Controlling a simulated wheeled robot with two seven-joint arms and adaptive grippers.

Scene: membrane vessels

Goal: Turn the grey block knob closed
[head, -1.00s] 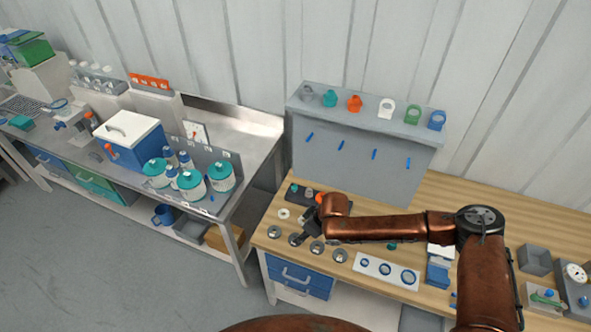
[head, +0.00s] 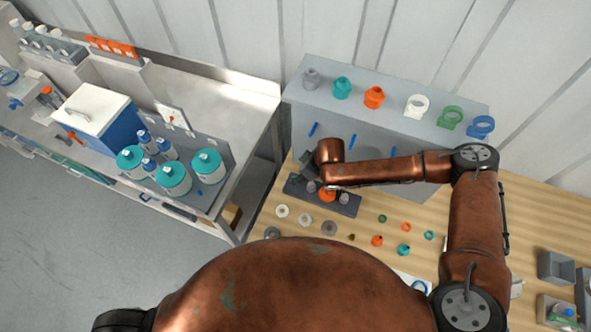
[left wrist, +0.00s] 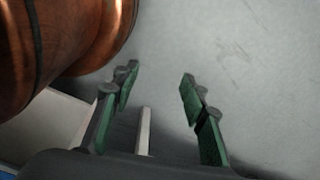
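I cannot single out the grey block knob for sure. A grey block (head: 557,312) with a blue and green fitting lies at the right edge of the wooden bench in the head view. A dark grey strip block (head: 294,186) carrying an orange piece (head: 327,195) and greyish pieces lies at the bench's back left. My right gripper (head: 303,165) is above or beside this strip; its fingers are too small and partly hidden to tell. My left gripper (left wrist: 160,76) is open in the left wrist view, with nothing between its fingertips, and is not identifiable in the head view.
A grey rack (head: 390,105) with coloured fittings stands behind the bench. Small rings and fittings, including a teal one (head: 403,250), lie in front of the strip. A metal side bench (head: 215,100) holds teal-lidded vessels (head: 174,178). My body hides the front of the wooden bench.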

